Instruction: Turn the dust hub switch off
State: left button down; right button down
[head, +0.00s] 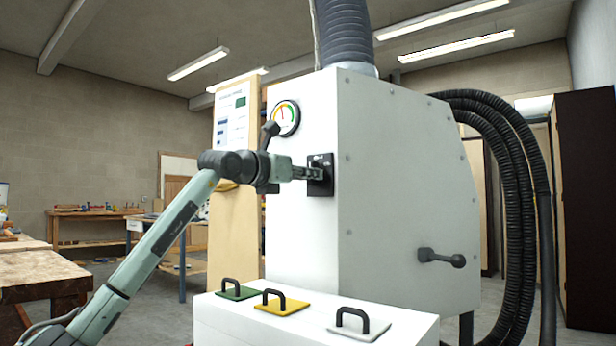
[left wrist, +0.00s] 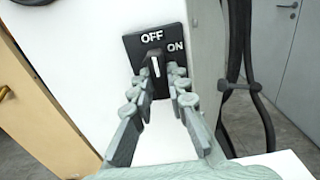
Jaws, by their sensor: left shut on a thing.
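The dust hub switch (head: 328,185) is a black square plate on the white dust hub cabinet's narrow front face. In the left wrist view the switch plate (left wrist: 136,47) reads OFF at the top and ON at the right. Its knob (left wrist: 155,67) stands nearly upright, with its white mark pointing up at OFF. My left gripper (head: 314,173) reaches in from the left and is shut on the knob. In the left wrist view its fingers (left wrist: 160,84) sit on either side of the knob, hiding its lower part. My right gripper is not in view.
A round gauge (head: 286,118) sits above the switch, with a dark lever handle (head: 269,132) below it, close to my left wrist. A white box (head: 240,318) with three handled lids stands in front. Thick black hoses (head: 515,150) hang at the right.

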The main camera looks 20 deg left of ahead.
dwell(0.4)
pick_arm(q)
jog(key=c, duration=1.5)
grip_release()
jog(key=v, duration=1.2)
